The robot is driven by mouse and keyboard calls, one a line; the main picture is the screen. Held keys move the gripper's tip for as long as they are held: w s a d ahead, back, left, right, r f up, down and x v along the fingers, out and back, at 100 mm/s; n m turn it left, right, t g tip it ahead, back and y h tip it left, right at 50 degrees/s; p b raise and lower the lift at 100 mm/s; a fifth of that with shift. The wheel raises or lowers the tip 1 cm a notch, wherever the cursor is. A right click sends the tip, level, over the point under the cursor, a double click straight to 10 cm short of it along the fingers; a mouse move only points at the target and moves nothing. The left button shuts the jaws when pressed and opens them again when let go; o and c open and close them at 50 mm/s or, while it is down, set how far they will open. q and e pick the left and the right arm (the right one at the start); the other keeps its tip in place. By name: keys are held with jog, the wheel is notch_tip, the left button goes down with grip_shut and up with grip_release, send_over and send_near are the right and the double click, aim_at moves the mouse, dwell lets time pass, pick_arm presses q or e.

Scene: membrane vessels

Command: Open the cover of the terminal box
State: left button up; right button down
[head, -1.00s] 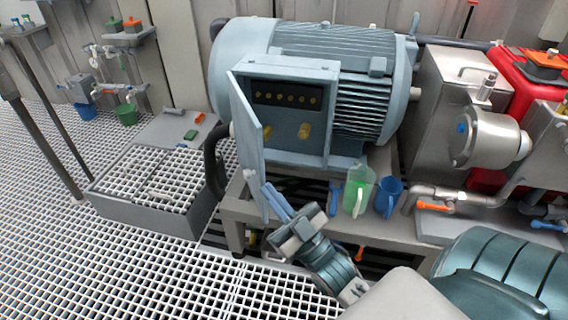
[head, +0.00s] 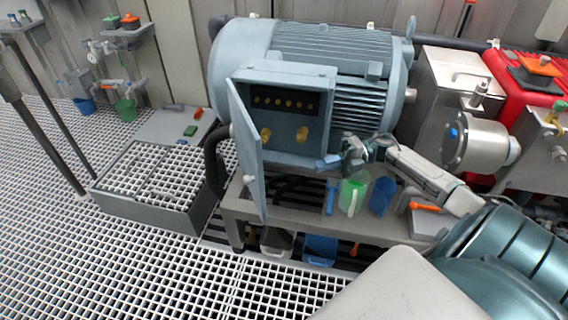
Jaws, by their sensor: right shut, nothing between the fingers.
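The terminal box (head: 283,68) sits on the side of the large blue-grey motor (head: 330,42). Its cover (head: 243,140) stands swung out on its left side, so the inside shows. A row of several small terminals and two yellowish fittings (head: 302,133) are visible inside. My right gripper (head: 324,163) is shut and empty. It is in front of the motor's lower right part, just right of the box's lower edge, apart from the cover. Whether it touches the motor I cannot tell. My left gripper is not in view.
A green jug (head: 352,196) and a blue jug (head: 382,196) stand on the bench (head: 290,213) below my right gripper. A steel vessel (head: 478,140) and red equipment are at the right. A dark hose (head: 212,160) runs left of the cover. Grating floor lies free at front left.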

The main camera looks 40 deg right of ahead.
jog(key=p, duration=0.1)
send_near(263, 183)
jog(key=w+x, duration=0.1)
jog(key=x, duration=0.4)
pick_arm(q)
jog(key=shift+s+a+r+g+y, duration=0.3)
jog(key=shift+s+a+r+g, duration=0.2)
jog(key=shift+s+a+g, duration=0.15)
pick_arm(e)
jog(key=shift+a+f, duration=0.2)
jog(key=shift+a, duration=0.4)
pick_arm(q)
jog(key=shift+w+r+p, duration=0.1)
jog(key=shift+p, duration=0.25)
pick_arm(e)
jog(key=shift+a, duration=0.15)
